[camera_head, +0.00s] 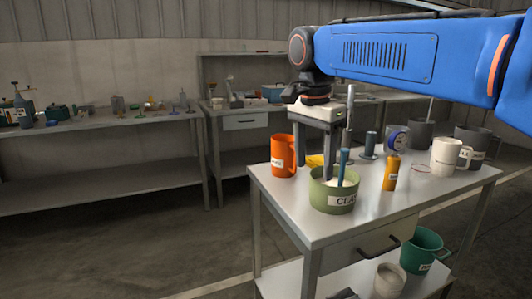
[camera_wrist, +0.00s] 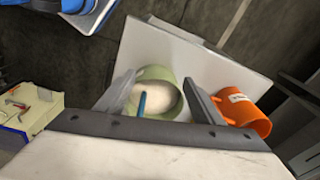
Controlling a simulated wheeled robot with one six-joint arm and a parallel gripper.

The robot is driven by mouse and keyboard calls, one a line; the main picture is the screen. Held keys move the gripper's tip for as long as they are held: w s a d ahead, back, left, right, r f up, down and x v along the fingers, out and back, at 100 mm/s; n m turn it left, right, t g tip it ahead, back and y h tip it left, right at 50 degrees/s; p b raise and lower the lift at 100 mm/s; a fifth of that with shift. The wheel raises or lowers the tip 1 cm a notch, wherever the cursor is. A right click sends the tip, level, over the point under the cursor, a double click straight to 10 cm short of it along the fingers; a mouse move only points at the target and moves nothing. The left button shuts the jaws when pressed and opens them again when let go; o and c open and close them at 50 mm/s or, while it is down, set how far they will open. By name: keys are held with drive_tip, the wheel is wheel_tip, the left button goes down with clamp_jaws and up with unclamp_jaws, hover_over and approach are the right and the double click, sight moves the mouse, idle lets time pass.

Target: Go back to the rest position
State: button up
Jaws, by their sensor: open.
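My gripper (camera_head: 318,148) points down at the left part of the near table, its two fingers apart. In the wrist view my gripper (camera_wrist: 160,95) shows open fingers on either side of a green pot. The green pot (camera_head: 333,197) has a label and pale contents, and it stands on the table under the fingers. A blue stick (camera_head: 342,165) stands in the pot, leaning slightly; in the wrist view it shows between the fingers. I cannot tell whether the fingers touch the pot or stick.
An orange mug (camera_head: 283,156) stands left of the pot. A green bucket (camera_head: 424,250) is on the lower shelf. Benches line the back wall.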

drive_tip(key=s+d+f+n+t, duration=0.2)
drive_tip(key=s+d+f+n, duration=0.3)
drive_tip(key=s+d+f, duration=0.4)
drive_tip(key=s+d+f+n+t, duration=0.1)
drive_tip(key=s+d+f+n, duration=0.4)
drive_tip(key=s+d+f, duration=0.4)
drive_tip(key=s+f, duration=0.4)
drive_tip(key=f, duration=0.1)
drive_tip(key=shift+f+n+t+y, duration=0.35)
drive_tip(key=shift+n+t+y, duration=0.05)
